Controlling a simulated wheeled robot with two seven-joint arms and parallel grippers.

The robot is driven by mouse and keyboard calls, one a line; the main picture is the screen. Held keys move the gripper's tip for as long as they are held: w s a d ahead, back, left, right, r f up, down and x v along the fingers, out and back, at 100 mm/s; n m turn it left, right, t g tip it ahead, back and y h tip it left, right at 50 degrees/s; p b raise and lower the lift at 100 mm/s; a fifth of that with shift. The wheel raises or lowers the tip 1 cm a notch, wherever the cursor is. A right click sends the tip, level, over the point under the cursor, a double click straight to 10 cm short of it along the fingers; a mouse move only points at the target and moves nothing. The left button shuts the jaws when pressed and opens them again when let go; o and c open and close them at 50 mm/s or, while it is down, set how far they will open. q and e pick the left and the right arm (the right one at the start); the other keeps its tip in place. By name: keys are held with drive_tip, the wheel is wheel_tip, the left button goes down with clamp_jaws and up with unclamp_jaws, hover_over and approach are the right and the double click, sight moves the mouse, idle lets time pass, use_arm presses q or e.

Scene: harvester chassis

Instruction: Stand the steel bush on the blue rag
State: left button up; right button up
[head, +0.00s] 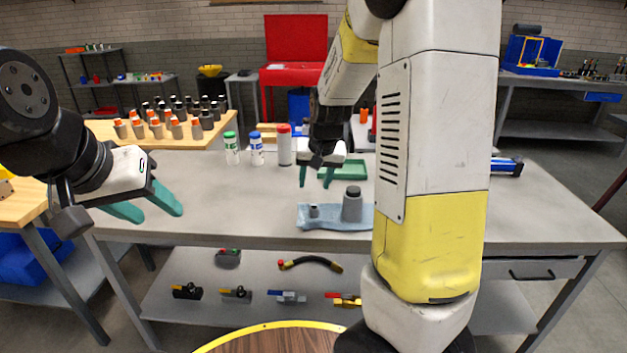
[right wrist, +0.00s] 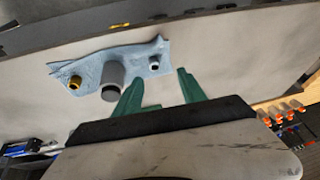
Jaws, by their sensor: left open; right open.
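The blue rag (head: 335,222) lies on the grey table near its front edge; it also shows in the right wrist view (right wrist: 92,68). The small steel bush (head: 314,212) stands on the rag's left part, apparently upright; its dark bore shows in the right wrist view (right wrist: 155,64). My right gripper (head: 316,178) is open and empty, above and behind the bush, apart from it. Its fingers also show in the right wrist view (right wrist: 160,79).
A larger grey cylinder (head: 352,206) stands on the rag, with a brass-coloured bush (right wrist: 75,82) beyond it, hidden in the head view by my right arm. The table's left part is clear.

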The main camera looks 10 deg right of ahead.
drive_tip(key=s+a+r+n+t+y, duration=0.1)
drive_tip(key=s+r, duration=0.5)
drive_tip(key=s, duration=0.6)
drive_tip(key=s+a+r+n, duration=0.1)
drive_tip(key=s+r, duration=0.6)
drive_tip(key=s, duration=0.5)
drive_tip(key=shift+s+a+r+n+t+y, duration=0.15)
drive_tip(key=shift+a+r+n+t+y, duration=0.05)
drive_tip(key=shift+a+n+t+y, duration=0.2)
